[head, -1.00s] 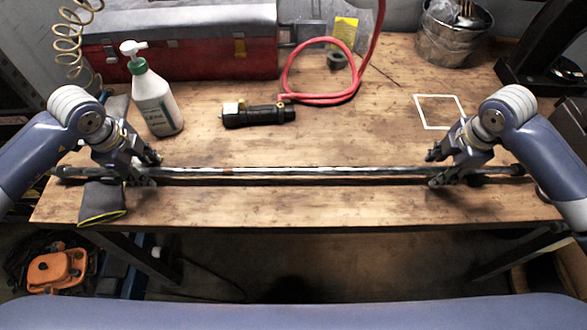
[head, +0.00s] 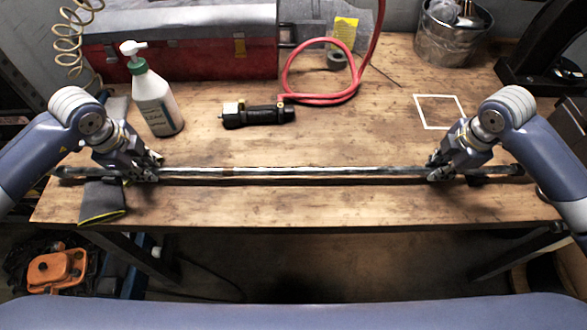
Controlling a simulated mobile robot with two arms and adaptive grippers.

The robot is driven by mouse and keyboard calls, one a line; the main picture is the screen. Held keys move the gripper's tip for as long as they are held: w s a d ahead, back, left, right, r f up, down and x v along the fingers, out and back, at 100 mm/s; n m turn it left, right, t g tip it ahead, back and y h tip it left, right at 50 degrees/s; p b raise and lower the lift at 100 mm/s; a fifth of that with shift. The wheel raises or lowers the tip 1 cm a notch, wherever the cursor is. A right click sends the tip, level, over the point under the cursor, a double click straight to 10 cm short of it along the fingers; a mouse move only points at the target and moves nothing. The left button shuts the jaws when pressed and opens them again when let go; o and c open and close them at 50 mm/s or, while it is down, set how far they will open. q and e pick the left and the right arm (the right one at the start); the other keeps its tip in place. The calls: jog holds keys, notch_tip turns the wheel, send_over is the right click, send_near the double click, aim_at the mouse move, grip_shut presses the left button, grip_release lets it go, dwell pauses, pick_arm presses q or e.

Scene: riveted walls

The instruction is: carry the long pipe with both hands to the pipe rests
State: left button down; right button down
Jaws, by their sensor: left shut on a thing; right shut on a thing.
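The long pipe (head: 290,172) lies left to right along the front part of the wooden table, a thin metallic bar with dark ends. My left gripper (head: 152,169) is shut on the pipe near its left end. My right gripper (head: 436,168) is shut on it near its right end. The pipe looks level and at or very close to the tabletop; I cannot tell whether it touches. The gripper fingers hide short stretches of it. I cannot make out the pipe rests.
A dark cloth or glove (head: 102,201) lies at the front left edge, by the pipe. A pump bottle (head: 155,100), a black tool (head: 258,115) with a red hose (head: 325,98), a red toolbox (head: 190,50) and a metal bucket (head: 450,35) stand behind. A white square outline (head: 438,127) marks the table.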

pick_arm(q)
jog(key=shift+w+r, duration=0.15)
jog(key=shift+r, duration=0.2)
pick_arm(e)
jog(key=shift+w+r, duration=0.1)
jog(key=shift+r, duration=0.2)
